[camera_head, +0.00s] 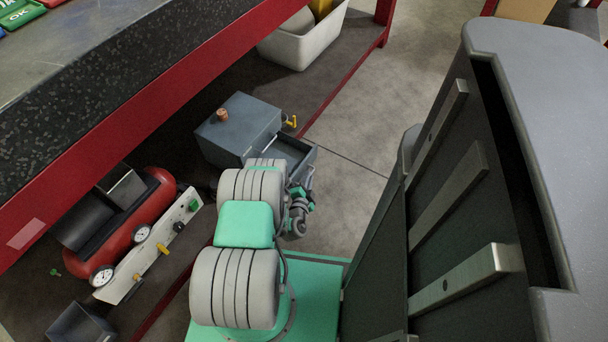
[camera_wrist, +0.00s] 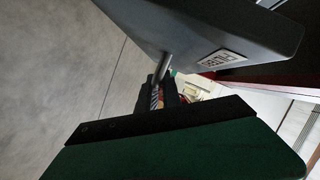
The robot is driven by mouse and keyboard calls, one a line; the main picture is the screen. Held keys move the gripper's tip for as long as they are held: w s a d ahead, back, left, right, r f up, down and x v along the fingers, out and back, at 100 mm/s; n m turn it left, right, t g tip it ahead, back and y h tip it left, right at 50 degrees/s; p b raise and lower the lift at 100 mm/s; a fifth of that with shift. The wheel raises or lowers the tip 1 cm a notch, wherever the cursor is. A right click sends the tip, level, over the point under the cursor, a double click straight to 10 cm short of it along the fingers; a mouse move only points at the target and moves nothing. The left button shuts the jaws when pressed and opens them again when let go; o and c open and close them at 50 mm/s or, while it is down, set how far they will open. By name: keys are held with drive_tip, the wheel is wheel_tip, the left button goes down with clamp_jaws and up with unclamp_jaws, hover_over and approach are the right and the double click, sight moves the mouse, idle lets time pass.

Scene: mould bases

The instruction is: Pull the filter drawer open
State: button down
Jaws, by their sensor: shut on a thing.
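The grey filter box (camera_head: 237,126) stands on the low shelf in the head view. Its drawer (camera_head: 294,151) sticks out towards the right, and part of its inside shows. In the wrist view the drawer front (camera_wrist: 215,32) fills the top, with a white label on it seen at an angle. A thin metal handle post (camera_wrist: 163,70) stands out from that front. My gripper (camera_wrist: 165,93) is shut on the handle. In the head view my gripper (camera_head: 305,185) is at the drawer's front, partly hidden by my wrist.
A red compressor tank with gauges (camera_head: 128,225) lies on the shelf at left. A white bin (camera_head: 305,40) stands further back. A small copper-coloured piece (camera_head: 221,115) is on the box top. A yellow-handled valve (camera_head: 290,121) sits at the box's side. Bare floor (camera_head: 350,120) is to the right.

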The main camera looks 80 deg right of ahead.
drive_tip(key=shift+s, duration=0.1)
drive_tip(key=c, duration=1.5)
unclamp_jaws()
drive_tip(key=shift+c, duration=0.2)
